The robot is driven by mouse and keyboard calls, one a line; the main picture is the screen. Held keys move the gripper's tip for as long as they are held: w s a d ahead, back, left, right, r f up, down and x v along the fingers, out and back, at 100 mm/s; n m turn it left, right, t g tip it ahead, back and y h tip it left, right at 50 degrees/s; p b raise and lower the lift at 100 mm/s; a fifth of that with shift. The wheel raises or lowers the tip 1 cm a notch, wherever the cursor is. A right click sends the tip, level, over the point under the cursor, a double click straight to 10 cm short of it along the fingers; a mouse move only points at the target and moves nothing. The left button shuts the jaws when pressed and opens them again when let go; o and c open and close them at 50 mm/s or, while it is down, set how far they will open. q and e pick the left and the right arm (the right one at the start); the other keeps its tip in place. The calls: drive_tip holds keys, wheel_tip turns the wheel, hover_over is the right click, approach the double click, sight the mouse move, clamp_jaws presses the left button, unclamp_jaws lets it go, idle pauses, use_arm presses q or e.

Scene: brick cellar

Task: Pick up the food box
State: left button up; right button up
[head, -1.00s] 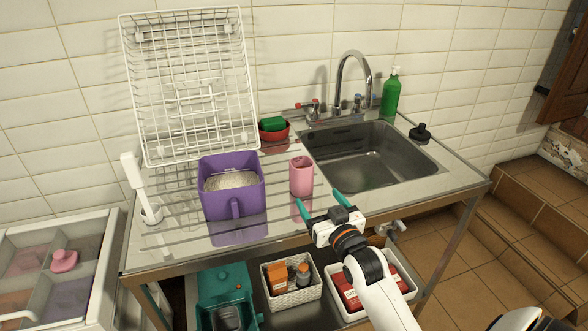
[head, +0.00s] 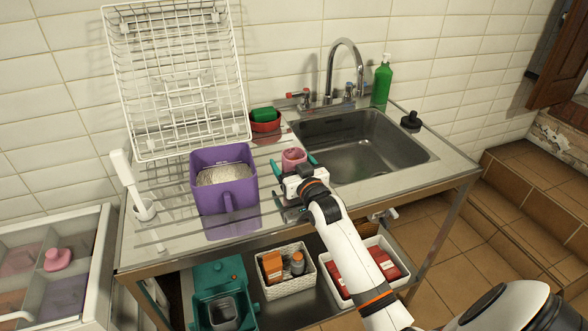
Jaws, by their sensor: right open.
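A pink canister (head: 294,155) stands on the steel counter, left of the sink; my right gripper hides its lower part. My right gripper (head: 293,164) is open, with one teal fingertip on each side of the canister. I cannot tell whether the fingers touch it. A purple box (head: 225,197) with a handle on its front and pale grainy contents stands to the left on the counter. I cannot tell for sure which of these is the food box. My left gripper is not in view.
A white wire rack (head: 180,85) leans on the tiled wall. A red bowl (head: 265,126) with a green sponge, a sink (head: 365,145), and a green bottle (head: 382,82) are behind. A white brush (head: 125,175) stands left. Baskets (head: 290,278) sit on the shelf below.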

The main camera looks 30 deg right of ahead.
drive_tip(key=shift+w, duration=0.3)
drive_tip(key=c, duration=1.1)
drive_tip(key=shift+r, duration=0.1)
drive_tip(key=shift+c, duration=0.2)
